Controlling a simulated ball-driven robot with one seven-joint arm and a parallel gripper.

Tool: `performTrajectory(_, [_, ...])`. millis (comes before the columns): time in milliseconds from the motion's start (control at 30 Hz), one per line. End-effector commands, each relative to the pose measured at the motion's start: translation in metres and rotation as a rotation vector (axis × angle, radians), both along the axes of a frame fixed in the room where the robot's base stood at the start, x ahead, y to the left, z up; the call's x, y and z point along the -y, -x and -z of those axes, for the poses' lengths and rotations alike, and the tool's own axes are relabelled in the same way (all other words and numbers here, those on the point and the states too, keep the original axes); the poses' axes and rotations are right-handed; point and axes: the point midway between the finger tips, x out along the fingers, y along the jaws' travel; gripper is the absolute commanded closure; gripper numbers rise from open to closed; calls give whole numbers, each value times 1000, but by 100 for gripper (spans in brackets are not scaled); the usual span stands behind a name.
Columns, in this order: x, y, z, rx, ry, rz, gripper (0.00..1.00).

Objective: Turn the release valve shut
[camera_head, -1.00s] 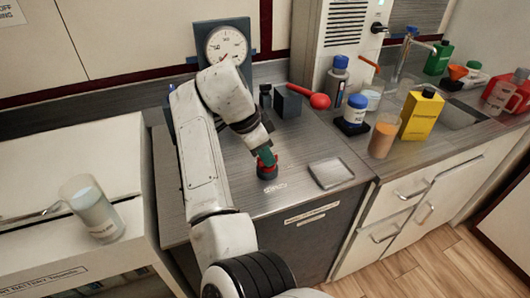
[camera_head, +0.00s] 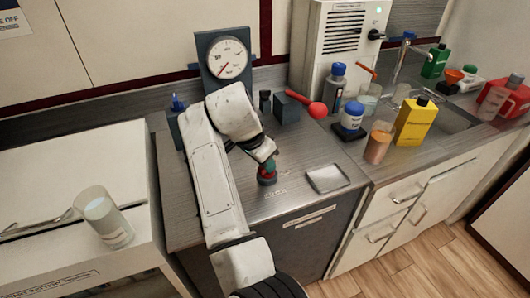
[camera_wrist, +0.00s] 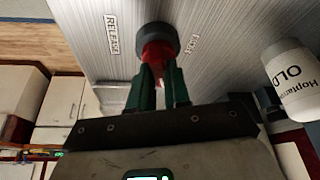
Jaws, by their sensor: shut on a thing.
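The release valve has a red knob (camera_wrist: 158,62) on a dark round base (camera_wrist: 157,37). In the head view the valve (camera_head: 267,179) stands on the metal bench top (camera_head: 225,205), near its front edge. My gripper (camera_wrist: 161,80) points at the knob, and its two green fingers are shut on it, one on each side. In the head view my gripper (camera_head: 269,164) is directly over the valve and hides part of it. A label reading RELEASE (camera_wrist: 113,34) is on the surface beside the valve. A second label (camera_wrist: 191,45) lies on the other side and is hard to read.
A gauge (camera_head: 224,57) stands behind my arm. A dark block (camera_head: 286,110) and a red-ended handle (camera_head: 317,110) are behind the valve. A grey tray (camera_head: 327,179) lies to its right. Bottles and a glass (camera_head: 379,143) stand farther right.

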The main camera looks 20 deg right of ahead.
Motion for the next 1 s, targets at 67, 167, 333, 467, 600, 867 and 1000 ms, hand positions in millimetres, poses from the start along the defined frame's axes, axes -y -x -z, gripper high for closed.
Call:
performTrajectory(67, [1, 1, -6, -1, 3, -72, 100])
performTrajectory(167, [2, 2, -6, 0, 2, -166, 100])
performTrajectory(333, [2, 3, -7, 1, 2, -329, 100])
performTrajectory(467, [3, 3, -7, -1, 1, -452, 100])
performTrajectory(600, [3, 4, -7, -1, 1, -585, 100])
performTrajectory(867, [5, 4, -6, 0, 0, -829, 100])
performTrajectory(1000, [5, 4, -6, 0, -1, -947, 100])
